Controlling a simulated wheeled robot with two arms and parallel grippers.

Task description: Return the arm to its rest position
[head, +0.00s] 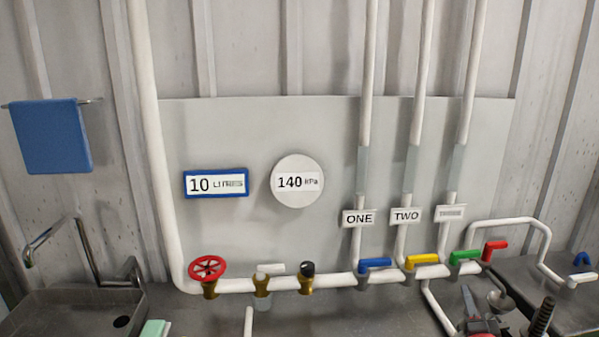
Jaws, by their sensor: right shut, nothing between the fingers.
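My right gripper (469,298) appears at the bottom right, in front of the counter and below the yellow and green lever handles. It is shut and empty, apart from the handles and the white pipe. The lower part of the gripper and most of its arm are cut off by the bottom edge. My left gripper and arm are not in view.
A white pipe (330,281) carries a red handwheel (207,268) and blue (375,264), yellow (422,260), green (465,257) and red (494,249) lever handles. A sink (60,312) is at left. A dark ribbed post (541,316) stands right of my gripper.

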